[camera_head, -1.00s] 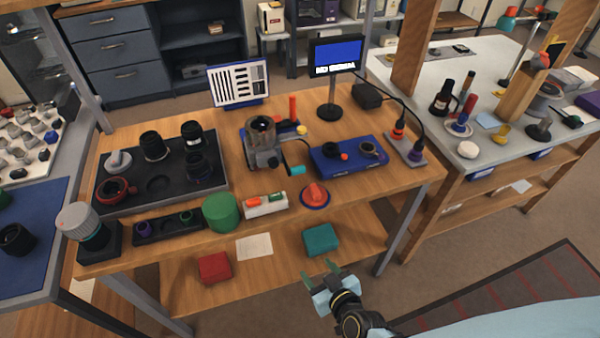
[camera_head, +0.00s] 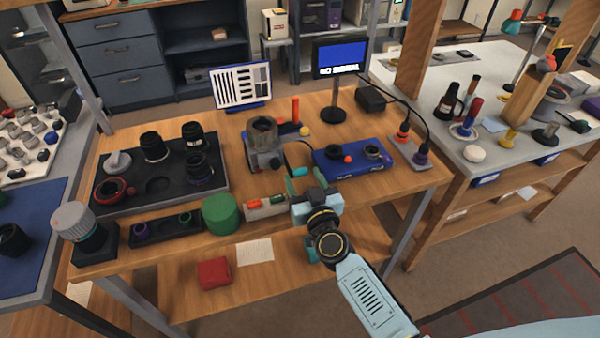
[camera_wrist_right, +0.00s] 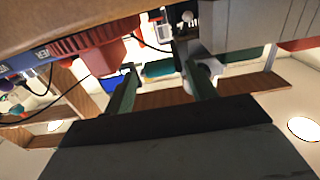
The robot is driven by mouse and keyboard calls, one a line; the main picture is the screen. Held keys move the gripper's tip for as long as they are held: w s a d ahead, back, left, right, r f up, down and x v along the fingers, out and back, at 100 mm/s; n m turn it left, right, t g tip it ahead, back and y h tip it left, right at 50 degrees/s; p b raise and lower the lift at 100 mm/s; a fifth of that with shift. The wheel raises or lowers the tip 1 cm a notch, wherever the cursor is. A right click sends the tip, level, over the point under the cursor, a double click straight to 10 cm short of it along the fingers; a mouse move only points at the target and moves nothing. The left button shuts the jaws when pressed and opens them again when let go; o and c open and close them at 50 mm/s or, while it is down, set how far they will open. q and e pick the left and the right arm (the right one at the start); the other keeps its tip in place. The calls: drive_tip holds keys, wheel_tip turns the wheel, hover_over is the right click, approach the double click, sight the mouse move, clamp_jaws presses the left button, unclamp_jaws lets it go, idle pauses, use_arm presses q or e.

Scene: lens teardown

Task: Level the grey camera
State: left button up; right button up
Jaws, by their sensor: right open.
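The grey camera (camera_head: 263,158) stands on the wooden bench in the head view, with a dark round lens part (camera_head: 264,126) on top. Its exact tilt is too small to tell. A grey block at the top right of the right wrist view (camera_wrist_right: 215,28) looks like part of it. My right gripper (camera_head: 304,181) is open and empty over the bench's front part, to the right of and nearer than the camera, apart from it. Its two fingers also show in the right wrist view (camera_wrist_right: 160,84), with a teal cylinder (camera_wrist_right: 160,68) beyond the gap. My left gripper is out of view.
A blue tray (camera_head: 345,170) lies right of the camera. A small screen (camera_head: 340,56) and a striped chart (camera_head: 241,86) stand behind. A black lens tray (camera_head: 158,203) fills the left.

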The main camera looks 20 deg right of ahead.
sight(302, 174)
drive_tip(key=shift+w, duration=1.65)
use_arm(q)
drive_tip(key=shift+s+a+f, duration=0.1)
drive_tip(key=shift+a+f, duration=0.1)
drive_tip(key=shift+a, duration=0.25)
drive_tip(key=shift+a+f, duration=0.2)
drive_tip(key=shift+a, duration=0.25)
use_arm(e)
drive_tip(key=c, duration=1.2)
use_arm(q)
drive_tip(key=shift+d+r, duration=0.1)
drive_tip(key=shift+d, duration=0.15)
